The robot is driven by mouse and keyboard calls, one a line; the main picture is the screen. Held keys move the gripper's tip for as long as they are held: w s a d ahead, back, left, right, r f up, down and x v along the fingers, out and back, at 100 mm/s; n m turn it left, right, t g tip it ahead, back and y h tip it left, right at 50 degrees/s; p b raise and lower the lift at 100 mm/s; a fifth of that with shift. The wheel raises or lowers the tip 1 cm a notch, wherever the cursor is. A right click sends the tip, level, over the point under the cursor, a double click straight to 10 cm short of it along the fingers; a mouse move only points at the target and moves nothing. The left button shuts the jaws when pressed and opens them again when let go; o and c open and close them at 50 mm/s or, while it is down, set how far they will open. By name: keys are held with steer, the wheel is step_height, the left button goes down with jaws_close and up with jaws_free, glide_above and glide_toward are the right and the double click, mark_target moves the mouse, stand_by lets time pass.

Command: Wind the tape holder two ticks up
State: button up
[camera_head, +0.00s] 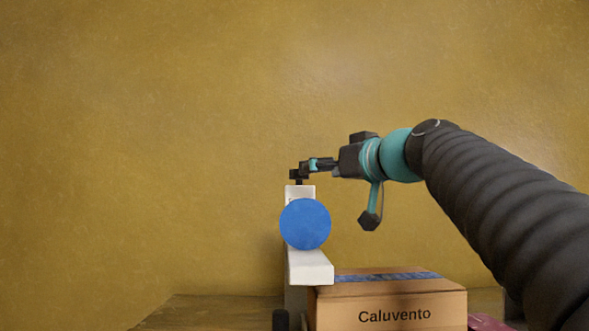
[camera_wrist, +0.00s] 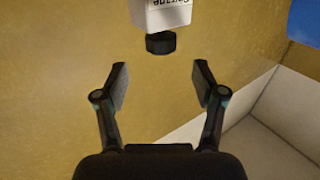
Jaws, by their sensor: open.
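A white upright holder (camera_head: 300,192) with a round blue disc (camera_head: 305,223) on its front stands in the middle of the head view. A small black knob (camera_head: 299,182) sits on its top. In the wrist view the knob (camera_wrist: 160,43) adjoins a white block (camera_wrist: 163,15) with upside-down, partly cut-off lettering. My gripper (camera_wrist: 161,86) is open and empty. Its fingers are spread wider than the knob, which lies just beyond the fingertips in that picture. In the head view my gripper (camera_head: 300,170) is level with the holder's top, coming from the right. Any tick marks are not readable.
A cardboard box (camera_head: 400,304) marked "Caluvento" with blue tape stands right of the holder, under my arm. A dark red item (camera_head: 487,322) lies at its right. The wooden tabletop (camera_head: 215,311) is clear at left. A plain mustard wall is behind.

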mark_target(294, 175)
steer(key=p+x, duration=0.2)
steer(key=x, duration=0.6)
steer(key=shift+a, duration=0.1)
steer(key=c, duration=1.2)
